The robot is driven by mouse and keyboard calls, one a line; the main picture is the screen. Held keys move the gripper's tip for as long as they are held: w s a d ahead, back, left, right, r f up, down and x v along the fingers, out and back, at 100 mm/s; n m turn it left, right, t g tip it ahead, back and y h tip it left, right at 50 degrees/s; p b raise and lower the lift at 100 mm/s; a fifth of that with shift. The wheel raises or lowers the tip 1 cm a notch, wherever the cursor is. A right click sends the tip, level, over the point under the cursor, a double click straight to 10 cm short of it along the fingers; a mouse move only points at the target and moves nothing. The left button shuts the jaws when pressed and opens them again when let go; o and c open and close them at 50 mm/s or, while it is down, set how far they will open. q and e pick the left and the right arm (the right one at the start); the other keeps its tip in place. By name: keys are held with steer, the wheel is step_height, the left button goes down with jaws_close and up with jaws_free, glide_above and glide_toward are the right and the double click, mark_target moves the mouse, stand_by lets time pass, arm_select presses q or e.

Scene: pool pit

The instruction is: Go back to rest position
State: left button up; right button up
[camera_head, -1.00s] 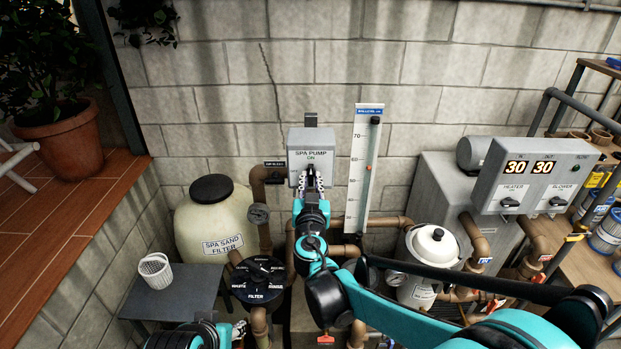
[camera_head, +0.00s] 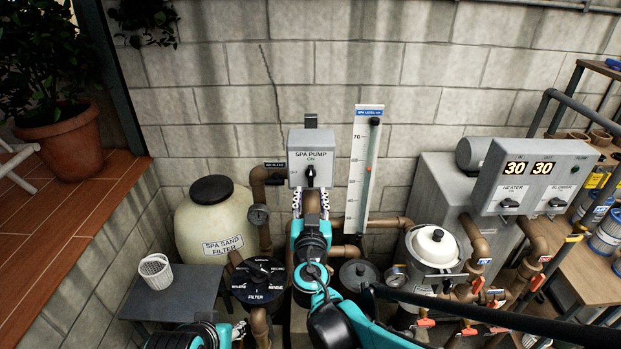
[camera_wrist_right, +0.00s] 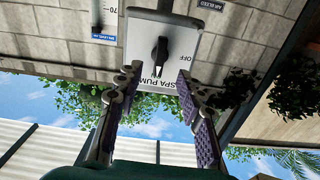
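My right gripper (camera_head: 311,204) is just below the grey spa pump switch box (camera_head: 300,171) on the block wall. Its two fingers are spread apart with nothing between them. In the right wrist view the open fingers (camera_wrist_right: 155,105) point at the box's white front (camera_wrist_right: 183,45), and the black switch knob (camera_wrist_right: 160,50) shows clear of them. In the head view the knob (camera_head: 310,177) stands upright under the word ON. My left gripper (camera_head: 236,331) is at the bottom edge, mostly cut off, and its opening is unclear.
A spa sand filter (camera_head: 215,220) and black filter valve (camera_head: 259,280) stand left of my right arm. A level gauge (camera_head: 361,170), pipes, a lidded white strainer (camera_head: 433,247) and the heater panel (camera_head: 536,177) are to the right. A grey table (camera_head: 175,298) carries a white basket (camera_head: 155,271).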

steer(key=shift+s, duration=0.3)
steer(key=s+d+f+m+g+h+b, duration=0.1)
steer(key=s+d+f+g+h+b, duration=0.15)
steer(key=s+d+f+b, duration=0.5)
steer(key=s+d+f+m+g+h+b, duration=0.1)
steer(key=s+d+f+g+b, duration=0.3)
steer(key=d+f, duration=0.65)
steer(key=s+f+n+g+y+b, duration=0.2)
steer(key=s+f+g+y+b, duration=0.1)
steer(key=s+f+b, duration=0.6)
steer(key=s+f+g, duration=0.1)
steer(key=s+f, duration=0.3)
steer(key=f, duration=0.3)
steer(key=shift+s+f+n, duration=0.3)
steer(key=shift+s, duration=0.1)
